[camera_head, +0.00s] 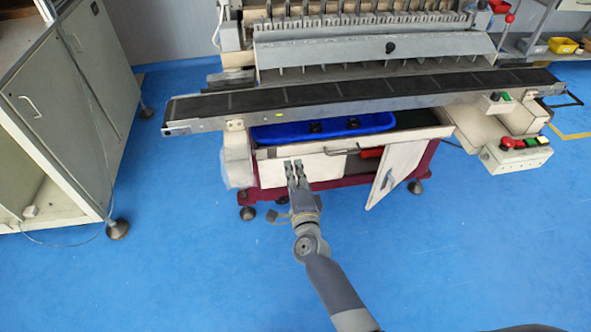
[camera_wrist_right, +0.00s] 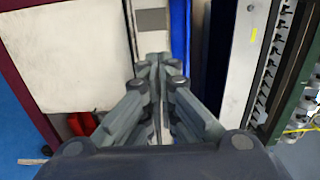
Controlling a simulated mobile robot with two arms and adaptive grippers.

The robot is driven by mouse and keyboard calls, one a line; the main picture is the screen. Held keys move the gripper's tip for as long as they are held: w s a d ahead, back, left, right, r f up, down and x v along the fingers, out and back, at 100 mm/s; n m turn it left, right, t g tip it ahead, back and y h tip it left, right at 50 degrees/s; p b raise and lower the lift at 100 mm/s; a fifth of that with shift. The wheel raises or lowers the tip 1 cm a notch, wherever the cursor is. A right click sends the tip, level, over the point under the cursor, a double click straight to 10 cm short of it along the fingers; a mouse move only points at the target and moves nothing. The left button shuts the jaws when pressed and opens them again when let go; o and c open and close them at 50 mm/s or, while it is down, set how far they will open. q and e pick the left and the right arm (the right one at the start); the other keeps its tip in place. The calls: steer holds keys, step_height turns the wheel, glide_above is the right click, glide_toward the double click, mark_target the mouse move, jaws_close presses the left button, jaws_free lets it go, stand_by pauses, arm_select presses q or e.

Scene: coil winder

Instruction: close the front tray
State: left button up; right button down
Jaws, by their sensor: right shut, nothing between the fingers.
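The front tray (camera_head: 420,134) is a long pale drawer under the conveyor. It stands pulled out, with a blue bin (camera_head: 352,126) lying in it. My right gripper (camera_head: 296,170) is shut and empty at the tray's front, left of its middle. In the right wrist view my gripper's fingertips (camera_wrist_right: 157,62) are together over the pale front strip, with the blue bin (camera_wrist_right: 179,35) just to the right. I cannot tell whether the fingertips touch the tray. My left gripper is not in view.
The conveyor belt (camera_head: 360,90) runs above the tray. A white cabinet door (camera_head: 398,172) hangs open below right, near a red object (camera_head: 371,153). A control box (camera_head: 518,154) juts out at right. A grey cabinet (camera_head: 65,110) stands left. The blue floor in front is clear.

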steer(key=s, duration=0.9)
steer(key=s+d+f+n+g, duration=0.1)
steer(key=s+f+n+g, duration=0.3)
steer(key=f, duration=0.7)
steer(key=s+d+f+n+g+y, duration=0.15)
steer(key=s+f+n, duration=0.25)
steer(key=s+f, duration=0.45)
steer(key=s+d+f+n+g, duration=0.2)
steer(key=s+f+n+g, duration=0.15)
steer(key=f, duration=0.95)
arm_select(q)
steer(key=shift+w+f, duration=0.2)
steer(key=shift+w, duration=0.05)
arm_select(e)
steer(key=s+d+f+n+g+h, duration=0.1)
steer(key=s+d+f, duration=0.3)
steer(key=s, duration=0.5)
steer(key=s+d+f+n+g+h, duration=0.1)
steer(key=s+d+f+n+g, duration=0.3)
steer(key=s, duration=0.5)
steer(key=s+d+f+n+g+h, duration=0.1)
steer(key=s+d+f+n+g, duration=0.2)
steer(key=s+d+f, duration=0.3)
steer(key=s, duration=0.3)
steer(key=shift+s+f, duration=0.15)
steer(key=shift+s, duration=0.25)
